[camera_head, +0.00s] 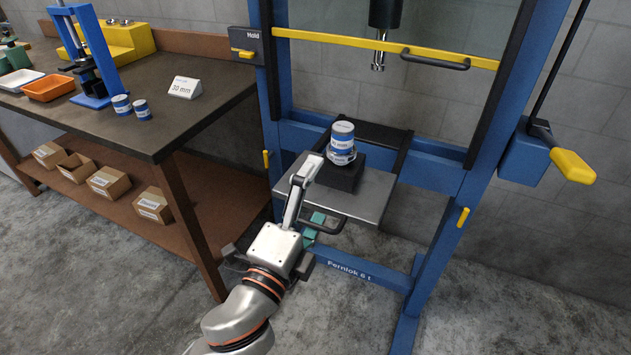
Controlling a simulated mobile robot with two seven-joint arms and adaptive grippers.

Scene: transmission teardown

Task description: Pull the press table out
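The press table (376,196) is a grey plate in the blue press frame, with a black bar handle (325,229) at its front edge. A black block (343,176) sits on the plate, with blue-and-white labelled cylinders (342,138) stacked on it. My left gripper (308,190) is at the table's front left corner, beside the handle. One light finger reaches up over the plate's edge. The other finger is not clear, so I cannot tell whether it grips the handle. My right gripper is not in view.
A yellow-ended lever (572,166) stands out at right. The workbench (190,75) at left holds a blue tool, trays and cans. The floor in front is clear.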

